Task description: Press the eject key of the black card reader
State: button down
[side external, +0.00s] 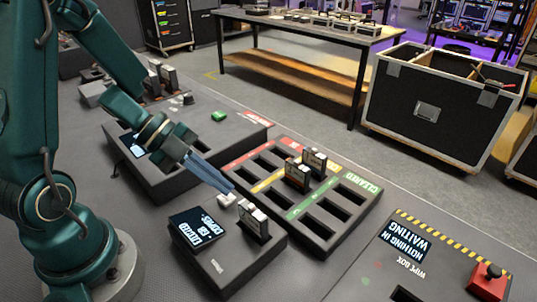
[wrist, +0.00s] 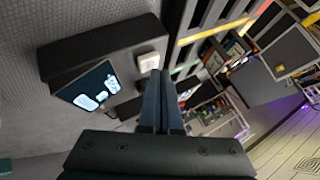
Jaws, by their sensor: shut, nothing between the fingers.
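The black card reader (side external: 238,268) sits on the grey bench, with a lit screen (side external: 199,229) on its top and a card (side external: 254,224) standing upright in its slot. A small pale key (side external: 227,200) is at its far edge; it also shows in the wrist view as a white block (wrist: 149,62). My gripper (side external: 232,190) is shut and empty, its fingers slanting down to the key. In the wrist view my fingertips (wrist: 160,73) overlap the key's near side. I cannot tell whether they touch it.
A tray (side external: 345,222) with red, yellow and green strips holds two upright cards beside the reader. A dark box (side external: 190,165) with a green button lies behind. A wipe box panel (side external: 440,262) with a red button is at right. Bare bench lies between the tray and panel.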

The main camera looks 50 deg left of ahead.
aim_at(220, 195)
jog(key=shift+r, duration=0.45)
jog(key=shift+r, duration=0.1)
jog(key=shift+r, duration=2.4)
